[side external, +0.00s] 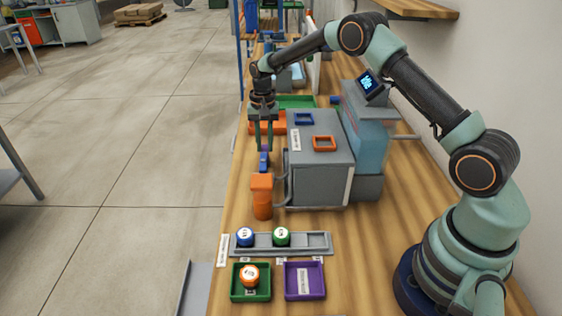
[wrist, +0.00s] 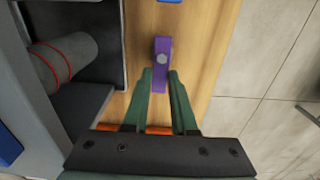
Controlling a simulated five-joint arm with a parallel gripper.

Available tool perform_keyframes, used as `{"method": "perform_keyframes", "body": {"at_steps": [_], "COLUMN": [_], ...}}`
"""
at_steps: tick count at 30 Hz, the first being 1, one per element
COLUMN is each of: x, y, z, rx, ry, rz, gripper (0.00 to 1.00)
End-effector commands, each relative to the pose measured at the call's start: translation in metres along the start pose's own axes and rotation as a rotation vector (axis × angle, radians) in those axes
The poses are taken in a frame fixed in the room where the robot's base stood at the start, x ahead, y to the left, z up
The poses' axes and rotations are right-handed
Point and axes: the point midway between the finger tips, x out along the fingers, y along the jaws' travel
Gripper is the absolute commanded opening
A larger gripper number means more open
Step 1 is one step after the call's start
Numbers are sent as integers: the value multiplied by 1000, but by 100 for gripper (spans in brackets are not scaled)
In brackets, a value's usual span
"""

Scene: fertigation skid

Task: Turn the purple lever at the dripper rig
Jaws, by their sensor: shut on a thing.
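The purple lever (wrist: 162,50) shows in the wrist view as a narrow bar with a round grey spot on top, lying along the picture's up-down direction. In the side view, the small purple part (side external: 265,149) is mostly hidden by my fingers, just above a blue part (side external: 264,161). My gripper (wrist: 159,76) has its two green fingers on either side of the lever's near part, shut on it. In the side view, my gripper (side external: 264,143) points straight down beside the grey box.
A grey box (side external: 318,170) stands close right of my gripper, bearing blue and orange frames. An orange post (side external: 262,198) stands nearer the camera. A grey rack (side external: 308,240) with blue and green capped items lies before green (side external: 236,294) and purple (side external: 318,291) trays. Open floor lies left.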

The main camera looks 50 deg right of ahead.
Motion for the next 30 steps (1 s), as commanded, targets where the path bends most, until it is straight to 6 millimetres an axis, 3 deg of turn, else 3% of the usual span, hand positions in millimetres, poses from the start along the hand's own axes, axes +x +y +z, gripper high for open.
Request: {"method": "perform_keyframes", "body": {"at_steps": [2,3,5,6,17,23,30], "x": [0,0,0,0,-4,-33,-82], "y": [0,0,0,0,0,-1,0], "z": [0,0,0,0,0,-1,-1], "rx": [2,2,2,2,-1,-1,0], "ry": [0,0,0,0,1,4,4], "rz": [0,0,0,0,-1,-3,-3], "gripper": [0,29,52,55,55,55,55]}}
